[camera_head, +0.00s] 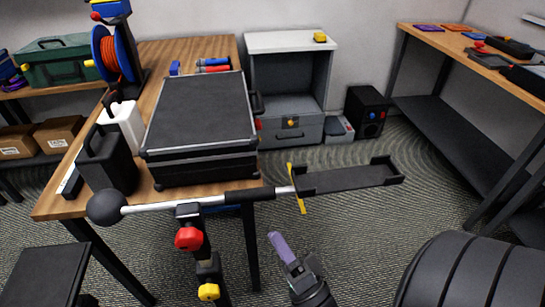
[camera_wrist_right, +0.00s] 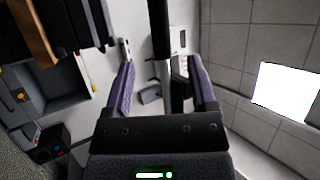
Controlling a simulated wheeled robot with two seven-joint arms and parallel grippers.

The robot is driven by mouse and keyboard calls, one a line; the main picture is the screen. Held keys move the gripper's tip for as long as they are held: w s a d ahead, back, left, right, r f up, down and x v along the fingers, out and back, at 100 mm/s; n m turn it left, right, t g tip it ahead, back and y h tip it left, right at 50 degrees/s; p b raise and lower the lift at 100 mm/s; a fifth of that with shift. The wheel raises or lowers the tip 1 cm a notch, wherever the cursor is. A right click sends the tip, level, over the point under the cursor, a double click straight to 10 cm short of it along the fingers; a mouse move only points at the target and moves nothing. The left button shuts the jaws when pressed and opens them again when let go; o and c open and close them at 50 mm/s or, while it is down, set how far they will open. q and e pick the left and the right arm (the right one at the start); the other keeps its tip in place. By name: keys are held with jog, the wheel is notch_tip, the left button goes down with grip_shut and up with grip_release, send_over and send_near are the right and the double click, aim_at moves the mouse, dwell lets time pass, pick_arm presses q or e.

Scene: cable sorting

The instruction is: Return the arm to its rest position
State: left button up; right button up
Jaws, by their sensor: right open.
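My right gripper (camera_head: 285,250) shows low in the middle of the head view, above the carpet and apart from the wooden table. One purple finger is clear there. In the right wrist view the two purple fingers of this gripper (camera_wrist_right: 164,82) stand apart with nothing held between them. A black bar shows beyond the gap. My left gripper is not in the head view.
A wooden table (camera_head: 160,60) at the left carries a black case (camera_head: 203,112) and a cable reel (camera_head: 113,52). A rod with a black tray (camera_head: 350,177) juts over the carpet. A grey cabinet (camera_head: 290,42) stands behind; another table (camera_head: 440,42) is at the right.

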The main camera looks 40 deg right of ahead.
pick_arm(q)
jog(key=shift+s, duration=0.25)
pick_arm(e)
notch_tip(320, 180, down, 15)
jog(key=a+n+g+y, duration=0.2)
jog(key=n+g, duration=0.5)
jog(key=s+f+n+g, duration=0.6)
jog(key=s+f+g, duration=0.35)
jog(key=f, duration=0.45)
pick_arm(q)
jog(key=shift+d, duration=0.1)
pick_arm(e)
jog(key=s+f+n+g, duration=0.2)
jog(key=s+f+g, duration=0.1)
jog(key=s, duration=0.5)
jog(key=s+f+n+g, duration=0.3)
jog(key=s+g, duration=0.1)
jog(key=s, duration=0.5)
jog(key=shift+f+n+g+h, duration=0.2)
jog(key=shift+n+g+h, duration=0.1)
jog(key=shift+g+h, duration=0.1)
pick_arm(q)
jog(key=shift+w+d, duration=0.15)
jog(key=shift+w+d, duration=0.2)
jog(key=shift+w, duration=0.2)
